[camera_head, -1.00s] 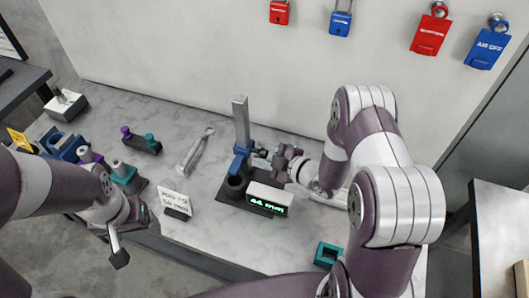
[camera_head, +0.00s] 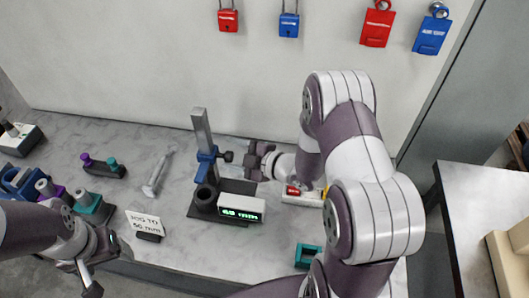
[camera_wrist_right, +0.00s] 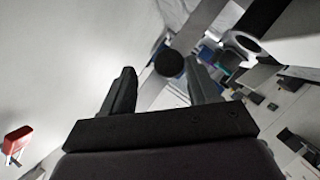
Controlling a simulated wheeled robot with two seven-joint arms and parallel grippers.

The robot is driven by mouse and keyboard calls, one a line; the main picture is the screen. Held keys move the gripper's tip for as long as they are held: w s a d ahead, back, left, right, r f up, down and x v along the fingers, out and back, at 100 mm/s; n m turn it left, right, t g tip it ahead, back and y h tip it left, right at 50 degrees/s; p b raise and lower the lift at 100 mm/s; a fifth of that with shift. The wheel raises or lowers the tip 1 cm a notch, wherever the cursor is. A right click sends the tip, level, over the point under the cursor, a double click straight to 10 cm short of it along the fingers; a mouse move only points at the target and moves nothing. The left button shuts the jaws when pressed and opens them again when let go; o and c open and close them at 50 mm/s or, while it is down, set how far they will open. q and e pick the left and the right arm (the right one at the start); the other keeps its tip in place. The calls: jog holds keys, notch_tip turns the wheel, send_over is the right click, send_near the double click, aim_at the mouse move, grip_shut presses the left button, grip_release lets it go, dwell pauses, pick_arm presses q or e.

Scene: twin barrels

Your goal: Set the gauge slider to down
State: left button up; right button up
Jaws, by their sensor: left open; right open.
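The gauge stands on a dark base on the worktop, with an upright grey post (camera_head: 202,130). A blue slider (camera_head: 207,166) sits around the lower half of the post, with a dark round knob (camera_head: 227,156) sticking out to the right. A green-lit display (camera_head: 241,208) is at the base; its digits are blurred. My right gripper (camera_head: 252,161) is open and empty, just right of the knob and apart from it. In the right wrist view the knob (camera_wrist_right: 169,64) shows between and beyond the open fingertips. My left gripper (camera_head: 98,266) is open and empty at the front left.
A sign card (camera_head: 143,222) stands left of the gauge, with a wrench (camera_head: 159,172) behind it. A teal square part (camera_head: 308,255) lies at the front right. A white box with a red button (camera_head: 293,190) sits beyond my right forearm. Padlocks hang on the wall.

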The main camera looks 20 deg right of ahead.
jog(key=s+d+r, duration=0.6)
jog(key=s+d, duration=0.1)
jog(key=shift+s, duration=0.1)
